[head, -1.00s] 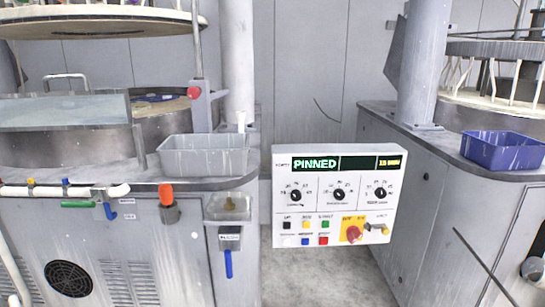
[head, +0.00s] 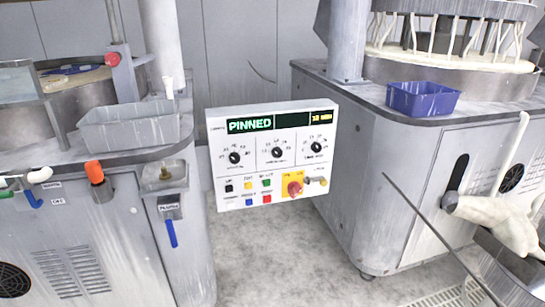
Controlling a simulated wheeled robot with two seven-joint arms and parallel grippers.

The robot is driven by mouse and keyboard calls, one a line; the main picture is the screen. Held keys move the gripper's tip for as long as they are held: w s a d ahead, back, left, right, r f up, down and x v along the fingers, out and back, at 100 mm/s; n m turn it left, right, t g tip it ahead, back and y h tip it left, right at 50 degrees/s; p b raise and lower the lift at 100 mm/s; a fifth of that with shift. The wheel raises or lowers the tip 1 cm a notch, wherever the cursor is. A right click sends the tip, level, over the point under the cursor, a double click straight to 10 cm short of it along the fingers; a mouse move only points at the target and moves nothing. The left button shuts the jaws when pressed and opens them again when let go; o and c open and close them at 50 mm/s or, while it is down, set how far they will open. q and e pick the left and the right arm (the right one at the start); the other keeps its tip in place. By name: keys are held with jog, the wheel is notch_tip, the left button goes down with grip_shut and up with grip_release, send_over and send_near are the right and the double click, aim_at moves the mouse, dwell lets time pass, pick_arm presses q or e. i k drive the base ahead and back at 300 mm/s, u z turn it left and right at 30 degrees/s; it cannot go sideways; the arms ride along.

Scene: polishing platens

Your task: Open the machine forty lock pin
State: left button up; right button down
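The control panel (head: 272,152) is a white box between two grey machines, and its green display (head: 250,125) reads PINNED. A small label at its upper left is too blurred to read surely. A red knob (head: 112,59) sits on a grey bracket beside the post of the left machine. It may be the lock pin, but I cannot tell for certain. The panel also carries a red round knob on a yellow plate (head: 295,188) and a small switch (head: 317,181) at its lower right. Neither of my grippers is in view.
A grey bin (head: 128,126) stands on the left machine's top, a blue bin (head: 422,98) on the right machine's. An orange-capped fitting (head: 95,173) and blue lever (head: 171,233) are on the left front. White draped material (head: 498,220) hangs at right. Floor (head: 290,265) between is open.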

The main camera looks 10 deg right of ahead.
aim_at(111, 59)
jog(key=k, duration=0.55)
jog(key=u, duration=0.75)
jog(key=i, duration=0.95)
jog(key=u, duration=0.4)
